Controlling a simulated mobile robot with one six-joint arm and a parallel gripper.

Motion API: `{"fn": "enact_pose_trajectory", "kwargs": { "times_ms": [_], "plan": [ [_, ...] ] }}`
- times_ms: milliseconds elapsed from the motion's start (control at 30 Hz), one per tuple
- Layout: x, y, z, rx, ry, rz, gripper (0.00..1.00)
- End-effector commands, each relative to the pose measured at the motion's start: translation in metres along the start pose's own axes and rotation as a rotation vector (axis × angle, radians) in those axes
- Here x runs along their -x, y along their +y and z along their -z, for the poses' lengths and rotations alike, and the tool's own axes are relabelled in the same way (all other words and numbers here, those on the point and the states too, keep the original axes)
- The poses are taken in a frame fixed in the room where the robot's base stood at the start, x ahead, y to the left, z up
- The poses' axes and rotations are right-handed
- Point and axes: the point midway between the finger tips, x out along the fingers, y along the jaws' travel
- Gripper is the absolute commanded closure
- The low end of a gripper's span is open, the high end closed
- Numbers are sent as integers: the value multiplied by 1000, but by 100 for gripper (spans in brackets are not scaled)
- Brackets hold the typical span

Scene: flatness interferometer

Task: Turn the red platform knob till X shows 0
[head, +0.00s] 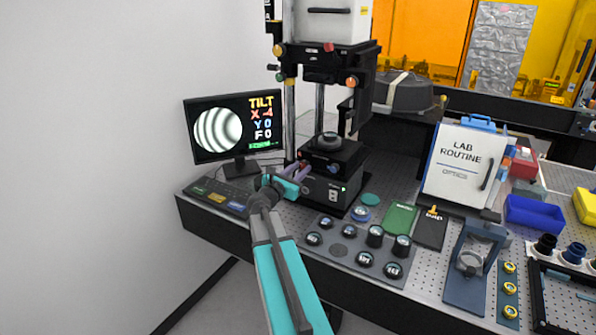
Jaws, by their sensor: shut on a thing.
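The monitor (219,126) at the left shows curved fringes in a circle and the readout TILT, X -4, Y 0, F 0. The black interferometer platform (345,157) stands right of it, with a round dark piece on top. My gripper (302,168) reaches the platform's left front side and is shut there. The red platform knob (300,154) shows only as a small spot of red at the fingertips; the fingers hide most of it. A blue knob (333,168) sits on the platform's front, just right of my gripper.
A plate with several round optics (365,259) lies right of my arm. The LAB ROUTINE board (462,165) stands further right. Upright posts (320,105) rise behind the platform.

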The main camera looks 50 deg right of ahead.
Motion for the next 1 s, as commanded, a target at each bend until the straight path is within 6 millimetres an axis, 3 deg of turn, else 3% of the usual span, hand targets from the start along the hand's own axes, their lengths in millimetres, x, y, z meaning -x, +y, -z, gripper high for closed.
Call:
{"fn": "enact_pose_trajectory", "kwargs": {
  "times_ms": [467, 1000],
  "plan": [
    [-8, -5, -1, -111, -10, 9, 95],
    [-8, -6, -1, -407, -13, 9, 95]
  ]
}}
